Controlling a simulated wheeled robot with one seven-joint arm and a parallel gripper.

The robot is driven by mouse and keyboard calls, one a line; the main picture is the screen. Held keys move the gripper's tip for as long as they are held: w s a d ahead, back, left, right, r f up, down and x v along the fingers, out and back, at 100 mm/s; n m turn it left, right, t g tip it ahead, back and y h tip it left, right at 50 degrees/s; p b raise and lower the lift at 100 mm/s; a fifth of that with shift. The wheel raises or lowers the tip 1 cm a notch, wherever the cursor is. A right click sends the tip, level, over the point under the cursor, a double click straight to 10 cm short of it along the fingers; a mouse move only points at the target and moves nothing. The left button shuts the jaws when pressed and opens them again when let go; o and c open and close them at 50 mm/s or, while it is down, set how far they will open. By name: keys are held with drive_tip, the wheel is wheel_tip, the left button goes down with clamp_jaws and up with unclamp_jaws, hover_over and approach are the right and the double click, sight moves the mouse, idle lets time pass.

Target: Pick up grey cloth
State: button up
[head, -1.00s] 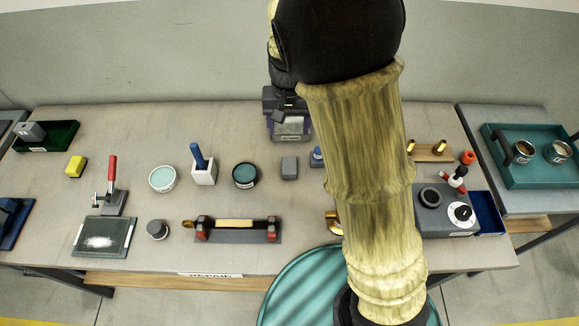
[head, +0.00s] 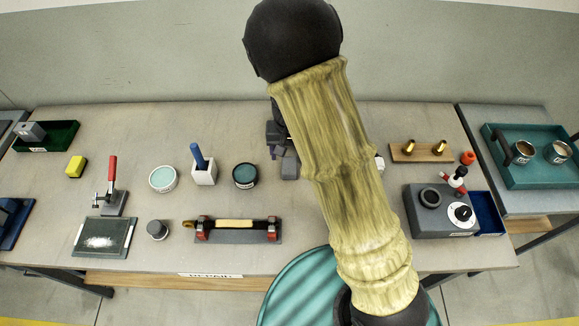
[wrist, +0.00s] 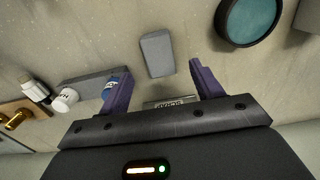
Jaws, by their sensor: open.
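The grey cloth appears as a small grey, rounded block-like piece (wrist: 157,53) lying on the table in the wrist view. My gripper (wrist: 159,74) is open, with its two purple fingers apart and nothing between them. The cloth lies just beyond the fingertips, roughly in line with the gap and apart from both fingers.
A teal-topped tin (head: 246,175) stands just left of the cloth's spot; it also shows in the wrist view (wrist: 248,20). A small label plate (wrist: 168,103) lies between the fingers' bases.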

sight(289, 165)
wheel_tip(289, 165, down, 5)
drive_tip(key=shift+f, duration=0.1)
idle(0.3)
idle(0.4)
drive_tip(key=c, duration=1.1)
